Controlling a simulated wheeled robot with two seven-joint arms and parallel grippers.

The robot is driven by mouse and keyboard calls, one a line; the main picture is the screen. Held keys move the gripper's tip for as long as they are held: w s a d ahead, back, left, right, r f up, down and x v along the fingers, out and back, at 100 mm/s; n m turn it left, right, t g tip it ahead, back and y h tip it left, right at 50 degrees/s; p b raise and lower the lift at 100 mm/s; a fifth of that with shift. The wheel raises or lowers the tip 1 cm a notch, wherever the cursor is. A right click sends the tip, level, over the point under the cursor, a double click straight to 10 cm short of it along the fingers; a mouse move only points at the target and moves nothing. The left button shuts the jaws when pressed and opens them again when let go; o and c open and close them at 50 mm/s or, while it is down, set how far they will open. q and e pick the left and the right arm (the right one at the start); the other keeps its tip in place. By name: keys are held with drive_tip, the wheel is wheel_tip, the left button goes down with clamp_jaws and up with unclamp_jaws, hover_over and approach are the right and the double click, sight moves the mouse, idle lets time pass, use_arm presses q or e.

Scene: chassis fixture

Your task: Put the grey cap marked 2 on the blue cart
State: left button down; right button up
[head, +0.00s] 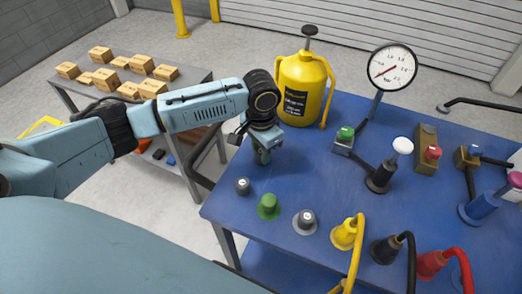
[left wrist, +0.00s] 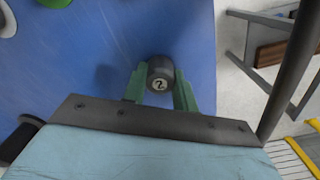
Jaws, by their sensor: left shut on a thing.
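My left gripper (head: 262,158) is over the near left corner of the blue cart (head: 330,180). In the left wrist view, the grey cap marked 2 (left wrist: 160,72) sits between the green fingertips of my left gripper (left wrist: 160,84), which are shut on it. Its number faces the camera. In the head view I cannot make out this cap at the fingers. The blue cart top also shows below the gripper in the left wrist view (left wrist: 80,60). My right gripper is not in view.
On the cart stand a small grey cap (head: 242,187), a green cap (head: 268,207), another grey cap (head: 305,221), a yellow canister (head: 302,88) and a gauge (head: 392,66).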

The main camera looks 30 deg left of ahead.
use_arm(q)
drive_tip(key=shift+f, duration=0.1)
drive_tip(key=c, duration=1.1)
unclamp_jaws()
wheel_tip(320, 180, up, 12)
drive_tip(key=p, duration=0.1)
